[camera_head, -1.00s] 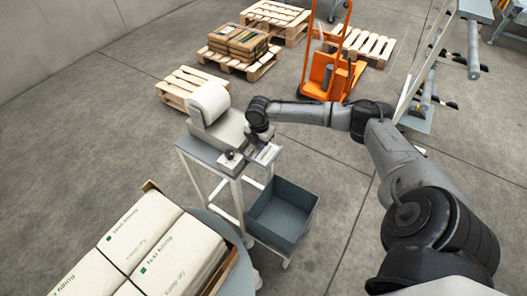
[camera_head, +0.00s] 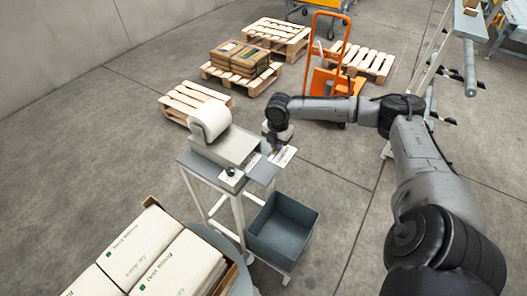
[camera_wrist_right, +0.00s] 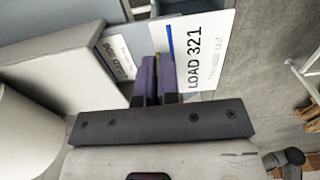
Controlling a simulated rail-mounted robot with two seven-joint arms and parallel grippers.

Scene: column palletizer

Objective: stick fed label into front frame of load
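My right gripper (camera_head: 273,150) is beside the label printer (camera_head: 208,118), over the right edge of its stand. Its purple fingers (camera_wrist_right: 155,80) are closed on the edge of a white label (camera_wrist_right: 203,55) reading "LOAD 321" with a blue stripe. The label (camera_head: 284,156) sticks out to the right of the fingers, clear of the printer. The load of white printed bags (camera_head: 178,265) is at the lower left, with a brown board edge beside it. I cannot make out its front frame. My left gripper is out of view.
A grey bin (camera_head: 283,228) sits low on the printer stand (camera_head: 205,168). Pallets (camera_head: 195,97), a stack of brown bags (camera_head: 240,57) and an orange pallet truck (camera_head: 335,80) stand behind. A ladder-like frame is at right. Floor between bin and my arm is clear.

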